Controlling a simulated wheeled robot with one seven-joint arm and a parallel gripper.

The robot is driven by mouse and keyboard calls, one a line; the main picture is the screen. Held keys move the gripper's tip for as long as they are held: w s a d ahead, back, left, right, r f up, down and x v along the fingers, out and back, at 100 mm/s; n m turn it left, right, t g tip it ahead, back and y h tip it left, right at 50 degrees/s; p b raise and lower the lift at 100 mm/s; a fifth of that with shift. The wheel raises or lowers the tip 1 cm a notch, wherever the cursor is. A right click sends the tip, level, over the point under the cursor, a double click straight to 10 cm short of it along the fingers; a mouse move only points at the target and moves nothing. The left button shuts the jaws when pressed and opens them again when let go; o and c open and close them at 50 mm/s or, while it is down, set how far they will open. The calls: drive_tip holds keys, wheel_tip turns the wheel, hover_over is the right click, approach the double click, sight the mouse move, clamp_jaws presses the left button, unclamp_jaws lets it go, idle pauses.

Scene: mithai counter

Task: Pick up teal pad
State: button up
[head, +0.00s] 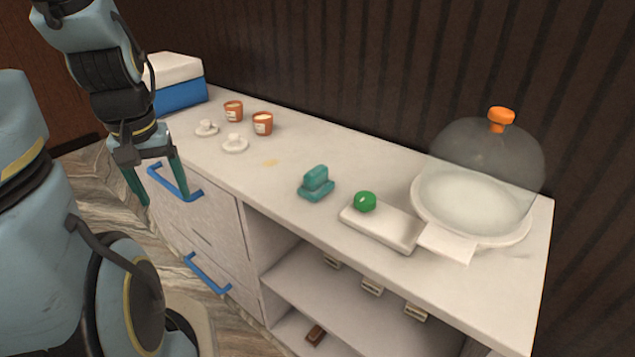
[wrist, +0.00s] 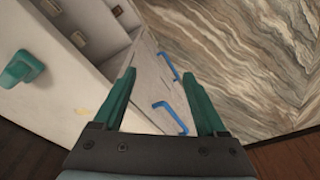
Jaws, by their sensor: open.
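The teal pad (head: 316,182) sits on the white counter (head: 300,222), left of a long white tray. It looks like a flat teal base with a raised teal block on top. It also shows at the left edge of the wrist view (wrist: 22,66). My gripper (head: 165,190) hangs open and empty in front of the counter's left part, apart from the pad and to its left in the head view. In the wrist view its two teal fingers (wrist: 162,95) are spread, with the drawer front and floor beyond them.
A white tray (head: 393,234) with a green round item (head: 365,201) lies right of the pad. A glass dome (head: 490,165) covers a plate at right. Orange cups (head: 262,123) and a blue-white box (head: 180,95) stand at left. Blue drawer handles (head: 208,274) stick out in front.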

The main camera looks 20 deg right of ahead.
drive_tip(key=o, duration=0.4)
drive_tip(key=w+d+m, duration=0.1)
drive_tip(key=d+m, duration=0.3)
drive_tip(key=w+d+r+m, duration=0.1)
drive_tip(key=d+m, duration=0.3)
drive_tip(key=w+d+m, duration=0.2)
drive_tip(key=d+m, duration=0.2)
drive_tip(key=d, duration=0.1)
drive_tip(key=shift+r+m+g+y+p, duration=0.2)
drive_tip(key=shift+m+g+y+p, duration=0.1)
drive_tip(key=shift+m, duration=0.1)
drive_tip(key=shift+c, duration=0.2)
drive_tip(key=m, duration=1.5)
approach(316, 170)
drive_tip(key=shift+s+f, duration=0.1)
drive_tip(key=shift+f, duration=0.05)
drive_tip(key=shift+m, duration=0.5)
drive_tip(key=f, duration=0.3)
drive_tip(key=f+p, duration=0.1)
drive_tip(key=shift+d+f, duration=0.3)
drive_tip(key=shift+w+a+f+p, duration=0.15)
drive_tip(key=shift+w+f+p, duration=0.1)
drive_tip(key=shift+f, duration=0.75)
drive_tip(key=shift+w+a+f+p, duration=0.1)
drive_tip(key=shift+a+f+p, duration=0.1)
drive_tip(key=shift+f, duration=0.75)
drive_tip(key=shift+w+a+f+p, duration=0.1)
drive_tip(key=shift+w+f+p, duration=0.15)
drive_tip(key=shift+f, duration=0.75)
